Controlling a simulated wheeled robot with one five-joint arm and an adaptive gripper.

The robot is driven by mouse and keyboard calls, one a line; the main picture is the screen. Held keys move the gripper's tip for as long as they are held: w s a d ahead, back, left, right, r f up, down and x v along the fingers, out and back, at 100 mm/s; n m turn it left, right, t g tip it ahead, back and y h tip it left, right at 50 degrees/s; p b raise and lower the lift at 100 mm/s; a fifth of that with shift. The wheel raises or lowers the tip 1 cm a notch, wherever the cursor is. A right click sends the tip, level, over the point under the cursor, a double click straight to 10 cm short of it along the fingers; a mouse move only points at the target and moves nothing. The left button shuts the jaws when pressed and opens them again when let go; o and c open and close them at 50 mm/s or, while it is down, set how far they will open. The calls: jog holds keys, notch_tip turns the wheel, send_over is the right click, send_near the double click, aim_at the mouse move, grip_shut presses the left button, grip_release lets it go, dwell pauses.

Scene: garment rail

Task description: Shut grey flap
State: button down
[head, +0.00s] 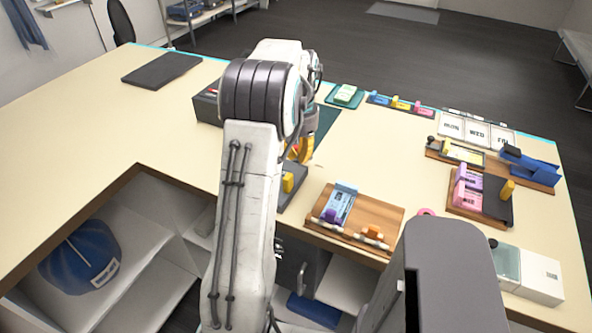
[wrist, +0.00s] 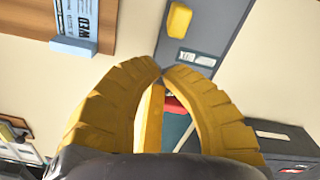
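A grey panel (wrist: 215,38) with a yellow knob (wrist: 179,20) and a small white label is at the top of the wrist view, just beyond my fingertips. In the head view the same grey panel (head: 291,201) is partly hidden behind my arm, with its yellow knob (head: 288,182) showing. I cannot tell its tilt. My gripper (wrist: 162,72) has its two ribbed yellow fingers together at the tips. A yellow bar (wrist: 149,120) shows between the fingers; I cannot tell whether it is gripped. In the head view my gripper (head: 303,151) is above the table, mostly hidden by my arm.
A wooden tray (head: 380,212) with a blue-and-white card lies right of the grey panel. A dark box (head: 206,104) and a teal mat (head: 327,118) lie behind. Another dark grey panel (head: 497,204) with a yellow knob stands on a wooden board at the right. The left tabletop is mostly clear.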

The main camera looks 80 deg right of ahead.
jog(key=shift+s+a+r+p, duration=0.1)
jog(key=shift+s+r+p, duration=0.1)
jog(key=shift+r+p, duration=1.15)
jog(key=shift+s+r+p, duration=0.2)
jog(key=shift+r+p, duration=0.8)
jog(key=shift+r, duration=0.6)
